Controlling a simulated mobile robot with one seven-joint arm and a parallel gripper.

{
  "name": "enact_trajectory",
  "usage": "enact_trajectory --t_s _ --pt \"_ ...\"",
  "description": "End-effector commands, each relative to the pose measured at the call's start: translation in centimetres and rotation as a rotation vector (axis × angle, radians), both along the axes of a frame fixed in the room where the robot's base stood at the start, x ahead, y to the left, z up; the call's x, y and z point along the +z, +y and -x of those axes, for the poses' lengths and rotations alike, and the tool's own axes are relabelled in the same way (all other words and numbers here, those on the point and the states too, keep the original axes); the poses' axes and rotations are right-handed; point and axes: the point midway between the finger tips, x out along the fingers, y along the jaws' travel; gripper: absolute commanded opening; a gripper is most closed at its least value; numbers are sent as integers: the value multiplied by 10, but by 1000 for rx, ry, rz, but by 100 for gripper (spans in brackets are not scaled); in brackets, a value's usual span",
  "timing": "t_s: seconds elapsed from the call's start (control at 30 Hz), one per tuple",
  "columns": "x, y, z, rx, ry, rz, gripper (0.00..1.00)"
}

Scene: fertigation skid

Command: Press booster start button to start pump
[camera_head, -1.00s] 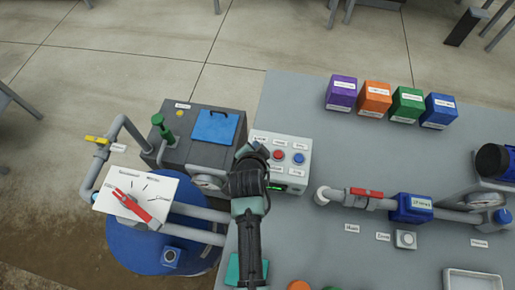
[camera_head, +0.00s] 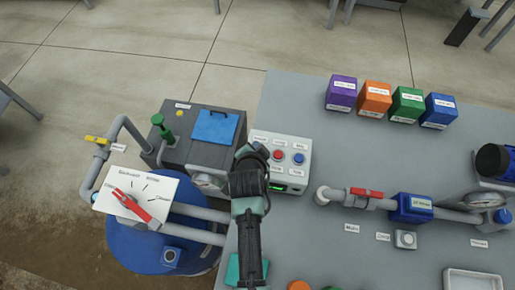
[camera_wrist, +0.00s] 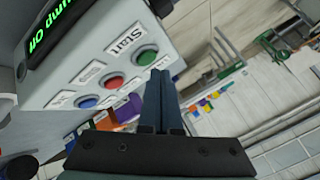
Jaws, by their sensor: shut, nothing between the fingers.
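My arm hides the green button in the head view.
A blue tank (camera_head: 135,250) and pipes lie further left. A red-handled valve (camera_head: 366,192) sits right. Bench between box and coloured blocks (camera_head: 341,92) is clear.

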Motion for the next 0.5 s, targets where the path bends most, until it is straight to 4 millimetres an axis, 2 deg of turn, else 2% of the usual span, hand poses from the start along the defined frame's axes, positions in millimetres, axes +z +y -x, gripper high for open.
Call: enact_trajectory --t_s 0.23,0.5 --pt "-9 0 0 0 0 0 0" --pt "-8 0 0 0 0 0 0"
